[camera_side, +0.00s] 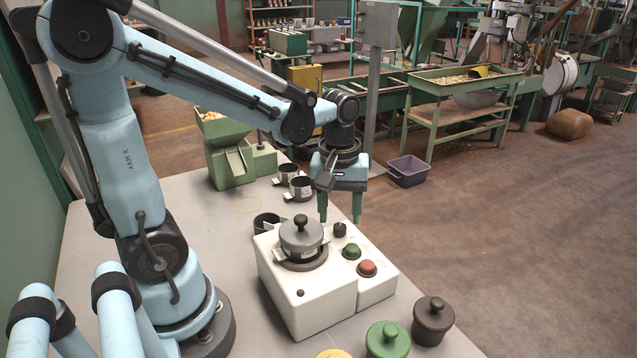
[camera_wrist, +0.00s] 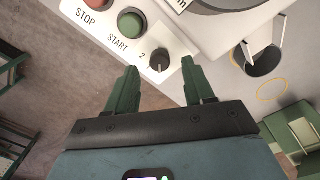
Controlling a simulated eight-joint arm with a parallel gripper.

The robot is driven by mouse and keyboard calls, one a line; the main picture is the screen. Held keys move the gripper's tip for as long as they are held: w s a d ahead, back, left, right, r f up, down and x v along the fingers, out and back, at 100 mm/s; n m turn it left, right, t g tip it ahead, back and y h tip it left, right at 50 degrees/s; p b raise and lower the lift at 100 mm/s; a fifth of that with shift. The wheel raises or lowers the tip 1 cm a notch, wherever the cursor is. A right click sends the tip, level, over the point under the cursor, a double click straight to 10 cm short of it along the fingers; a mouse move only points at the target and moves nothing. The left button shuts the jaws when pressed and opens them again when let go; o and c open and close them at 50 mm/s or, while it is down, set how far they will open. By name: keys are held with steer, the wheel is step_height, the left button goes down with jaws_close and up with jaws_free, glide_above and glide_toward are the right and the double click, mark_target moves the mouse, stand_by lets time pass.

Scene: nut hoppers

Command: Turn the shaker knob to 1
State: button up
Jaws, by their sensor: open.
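The shaker knob (camera_side: 340,229) is a small dark knob on the white shaker base (camera_side: 308,298), behind the green START button (camera_side: 351,251) and the red STOP button (camera_side: 367,268). In the wrist view the knob (camera_wrist: 160,60) has a printed 2 beside it; a 1 is not legible, and I cannot tell the setting for sure. My gripper (camera_side: 340,217) points down with its green fingers apart and empty. In the wrist view the fingertips (camera_wrist: 159,68) lie on either side of the knob. In the side view they appear just above or behind it; contact is not visible.
A lidded grey pot (camera_side: 301,235) sits on the shaker, left of the knob. Dark cups (camera_side: 301,188) stand behind it, near a green hopper (camera_side: 229,163). The table's right edge is close.

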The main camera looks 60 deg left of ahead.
mark_target(340, 231)
steer(key=shift+f, duration=1.35)
jaws_close()
